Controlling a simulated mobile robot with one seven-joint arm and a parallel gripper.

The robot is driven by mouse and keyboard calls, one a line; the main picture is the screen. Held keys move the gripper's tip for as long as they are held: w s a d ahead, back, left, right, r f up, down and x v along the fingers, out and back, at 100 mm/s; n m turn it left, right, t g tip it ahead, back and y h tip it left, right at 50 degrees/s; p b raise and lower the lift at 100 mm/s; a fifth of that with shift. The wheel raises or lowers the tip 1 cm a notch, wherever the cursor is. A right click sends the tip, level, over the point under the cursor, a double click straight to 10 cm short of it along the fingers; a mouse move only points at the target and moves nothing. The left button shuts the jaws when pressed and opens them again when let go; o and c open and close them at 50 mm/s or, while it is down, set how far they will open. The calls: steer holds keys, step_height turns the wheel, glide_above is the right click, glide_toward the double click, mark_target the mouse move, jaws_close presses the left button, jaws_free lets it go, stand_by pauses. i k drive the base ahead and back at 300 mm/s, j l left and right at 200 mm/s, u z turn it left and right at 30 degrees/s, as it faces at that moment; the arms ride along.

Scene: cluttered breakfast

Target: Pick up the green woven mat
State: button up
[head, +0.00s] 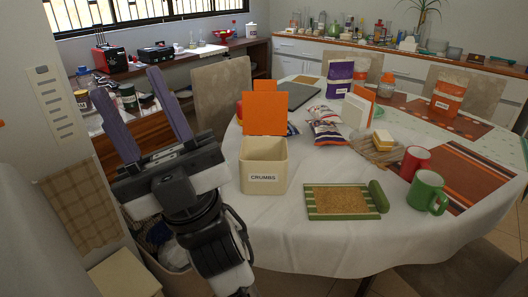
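A flat mat (342,200) lies near the front edge of the table. It has green striped edges and a tan, rough-looking middle, and it looks like the green woven mat. A dark green rounded roll or cylinder (378,195) lies at its right end; I cannot tell whether it is part of the mat. My gripper (125,82) is at the left of the head view, beside the table and well left of the mat. Its two purple fingers point up and stand wide apart, with nothing between them.
A cream "CRUMBS" bin (264,177) with an orange lid stands left of the mat. Green (426,190) and red (414,160) mugs stand to its right. Bread in a bag (382,145) and snack packets (326,131) lie behind. The white cloth (330,245) in front is bare.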

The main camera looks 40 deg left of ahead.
mark_target(325, 202)
steer(key=i+j+z, duration=0.25)
steer(key=i+j, duration=0.15)
steer(key=i+j+z, duration=0.3)
steer(key=i+j, duration=0.1)
steer(key=j, duration=0.05)
